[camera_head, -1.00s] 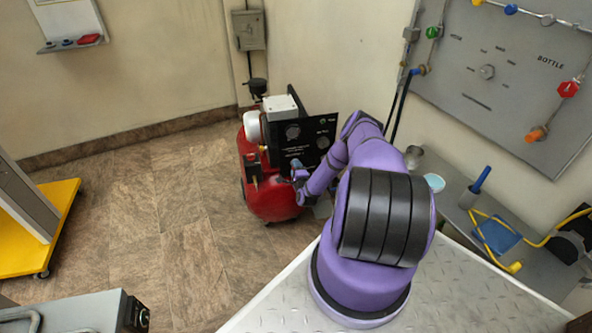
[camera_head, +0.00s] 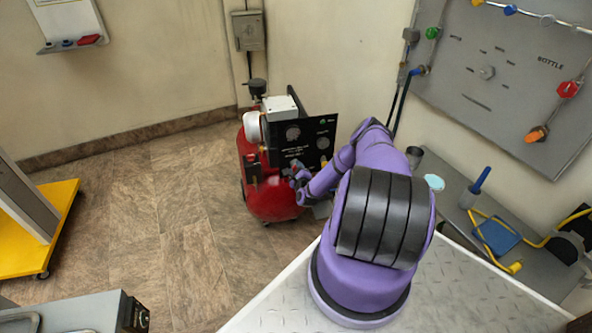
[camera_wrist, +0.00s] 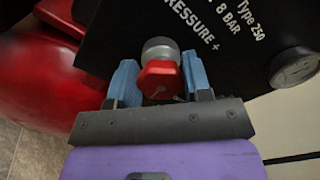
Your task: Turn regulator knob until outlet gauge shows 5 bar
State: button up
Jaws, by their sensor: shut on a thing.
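The regulator knob (camera_wrist: 158,78) is red with a grey collar behind it and sits on a black panel (camera_wrist: 235,22). My gripper (camera_wrist: 160,82) has its blue fingers on either side of the knob and is shut on it. The panel reads "PRESSURE +" and "8 BAR". A round gauge (camera_wrist: 295,66) sits on the panel at the right of the wrist view; its reading is too dark to tell. In the head view, two gauges show on the compressor's black panel (camera_head: 318,128), too small to read. The gripper there is small beside the panel's lower part.
The red compressor tank (camera_head: 268,195) stands on the tiled floor against the wall. A grey wall panel (camera_head: 505,85) with coloured valves is at the right. A workbench (camera_head: 455,205) with a cup and a blue-handled tool is below it.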

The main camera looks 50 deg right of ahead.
jog(key=shift+a+f, duration=0.1)
jog(key=o, duration=0.9)
jog(key=shift+s, duration=0.15)
jog(key=v, duration=1)
jog(key=shift+s+a, duration=0.2)
jog(key=shift+a, duration=0.05)
jog(key=shift+s, duration=0.1)
